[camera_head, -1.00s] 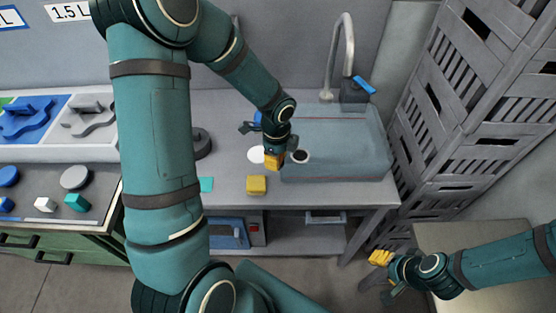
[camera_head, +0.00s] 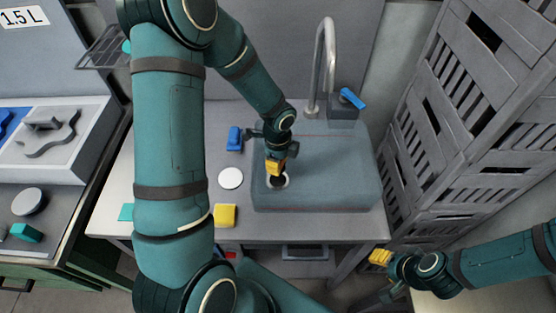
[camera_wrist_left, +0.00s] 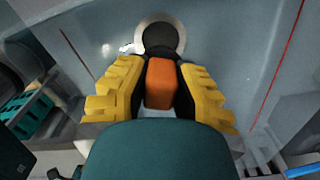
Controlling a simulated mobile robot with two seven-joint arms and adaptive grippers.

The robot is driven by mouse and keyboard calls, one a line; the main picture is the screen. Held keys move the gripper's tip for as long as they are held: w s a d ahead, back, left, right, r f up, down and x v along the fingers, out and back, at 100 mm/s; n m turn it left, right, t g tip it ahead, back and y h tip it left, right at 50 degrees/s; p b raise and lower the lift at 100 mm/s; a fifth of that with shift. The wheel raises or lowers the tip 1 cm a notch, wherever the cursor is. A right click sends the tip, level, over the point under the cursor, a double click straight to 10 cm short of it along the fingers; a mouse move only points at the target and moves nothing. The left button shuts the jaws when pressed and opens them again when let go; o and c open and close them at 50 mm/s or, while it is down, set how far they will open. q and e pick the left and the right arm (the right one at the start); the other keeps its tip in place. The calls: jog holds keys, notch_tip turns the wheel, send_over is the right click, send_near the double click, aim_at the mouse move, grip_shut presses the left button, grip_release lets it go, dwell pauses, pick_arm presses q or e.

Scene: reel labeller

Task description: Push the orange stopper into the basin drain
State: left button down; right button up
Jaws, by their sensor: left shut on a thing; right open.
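The orange stopper (camera_wrist_left: 161,83) is between the yellow fingertips of my left gripper (camera_wrist_left: 160,95) in the left wrist view. That gripper (camera_head: 275,166) is shut on it, over the left part of the grey-blue basin (camera_head: 335,180). The dark round drain (camera_wrist_left: 160,38) with its pale ring lies just beyond the stopper in the wrist view. In the head view the drain (camera_head: 284,181) is partly hidden by the gripper. I cannot tell how high the stopper is above the drain. My right gripper (camera_head: 380,258) is open and empty, low at the right, clear of the counter.
A white disc (camera_head: 231,178), a yellow block (camera_head: 225,215) and a blue object (camera_head: 235,138) lie on the counter left of the basin. Grey slatted crates (camera_head: 460,130) rise at the right.

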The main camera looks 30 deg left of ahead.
aim_at(278, 181)
pick_arm(q)
jog(key=shift+f+b, duration=1.95)
jog(key=shift+f, duration=0.65)
jog(key=shift+f+b, duration=0.6)
jog(key=shift+f, duration=0.05)
jog(key=c, duration=1.2)
grip_release()
jog(key=shift+r+p, duration=4.55)
jog(key=shift+r, duration=1.05)
jog(key=shift+f, duration=0.1)
